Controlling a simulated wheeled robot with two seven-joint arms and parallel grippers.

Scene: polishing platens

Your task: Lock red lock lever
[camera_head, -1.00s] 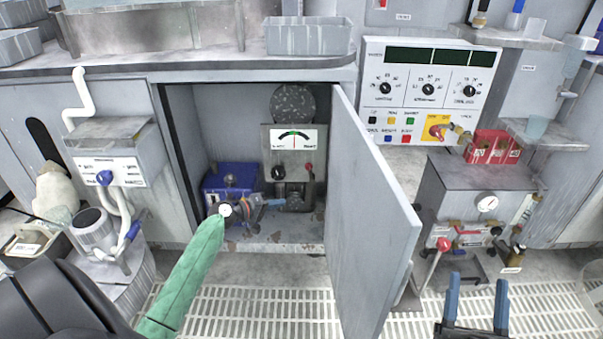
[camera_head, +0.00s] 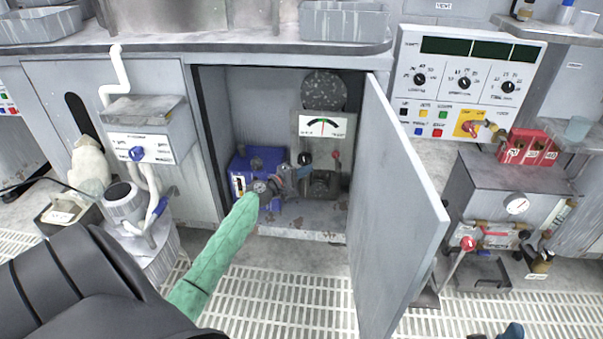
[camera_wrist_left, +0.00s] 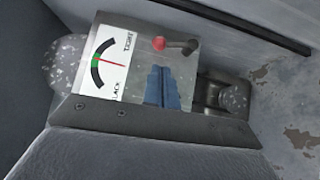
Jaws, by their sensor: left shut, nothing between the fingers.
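The red-knobbed lever (camera_head: 337,155) is on a grey unit inside the open cabinet, under a white gauge panel (camera_head: 323,126) reading slack to tight. The red knob also shows in the left wrist view (camera_wrist_left: 158,44), on a short dark lever. My left gripper (camera_head: 304,172) reaches into the cabinet, left of the red knob in the head view. In the left wrist view its blue fingers (camera_wrist_left: 162,87) are together and empty, in front of the panel just below the knob. Contact with the lever cannot be told. Only tips of my right gripper (camera_head: 497,334) show at the bottom edge.
The open cabinet door (camera_head: 395,215) stands to the right of my left arm. A blue box (camera_head: 258,172) sits left inside the cabinet. A grey machine with a red-tipped lever (camera_head: 468,243) stands to the right. The grated floor is clear in front.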

